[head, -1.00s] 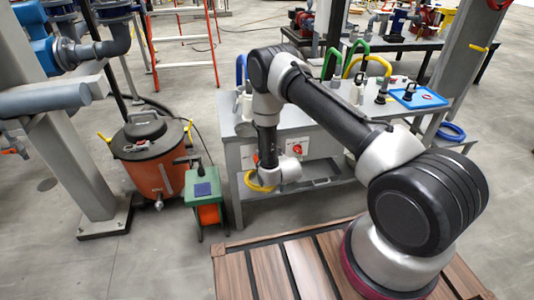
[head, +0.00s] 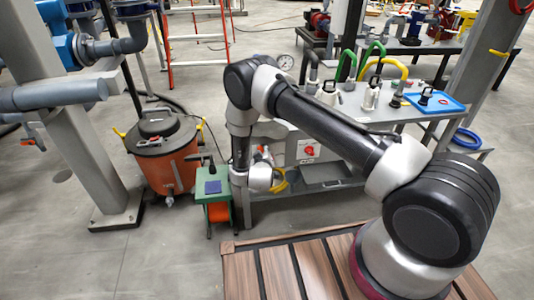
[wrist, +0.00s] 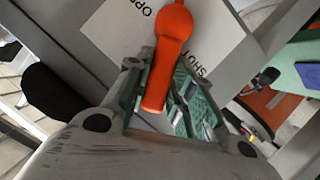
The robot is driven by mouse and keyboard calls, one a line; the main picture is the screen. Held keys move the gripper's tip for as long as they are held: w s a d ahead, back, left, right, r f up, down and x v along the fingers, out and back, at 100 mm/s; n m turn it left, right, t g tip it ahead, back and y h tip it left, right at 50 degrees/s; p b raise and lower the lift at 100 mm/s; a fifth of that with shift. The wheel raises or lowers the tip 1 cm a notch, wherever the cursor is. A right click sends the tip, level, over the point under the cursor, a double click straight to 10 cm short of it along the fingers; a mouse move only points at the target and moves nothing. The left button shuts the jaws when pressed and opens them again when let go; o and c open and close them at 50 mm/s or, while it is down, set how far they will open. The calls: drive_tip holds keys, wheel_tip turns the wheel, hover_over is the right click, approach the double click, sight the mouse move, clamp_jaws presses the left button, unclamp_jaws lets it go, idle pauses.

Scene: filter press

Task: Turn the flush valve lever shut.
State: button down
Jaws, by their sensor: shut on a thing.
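The flush valve lever (wrist: 174,30) is an orange-red handle with a rounded hub in the wrist view. It stands in front of a white plate (wrist: 110,30) marked OPEN at upper left and SHUT to the right of the handle. The handle's free end points down, slightly left, into my gripper (wrist: 160,98). The green-padded fingers are on either side of the handle and shut on it. In the head view my wrist is beside the left end of the grey bench, and the fingers and their hold cannot be made out.
An orange drum (head: 165,155) and a green box (head: 212,190) stand close left of my wrist. The grey bench (head: 350,112) carries hoses, bottles and a blue tray (head: 435,104). A grey column (head: 85,150) stands farther left. Some floor at the front left is clear.

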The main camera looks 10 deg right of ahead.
drive_tip(key=shift+a+f+n+h, duration=0.55)
drive_tip(key=shift+a+n, duration=0.15)
drive_tip(key=shift+n, duration=0.4)
drive_tip(key=c, duration=1.2)
unclamp_jaws()
drive_tip(key=shift+c, duration=0.2)
drive_tip(key=shift+s, duration=0.1)
drive_tip(key=v, duration=1.2)
drive_tip(key=shift+f, duration=0.25)
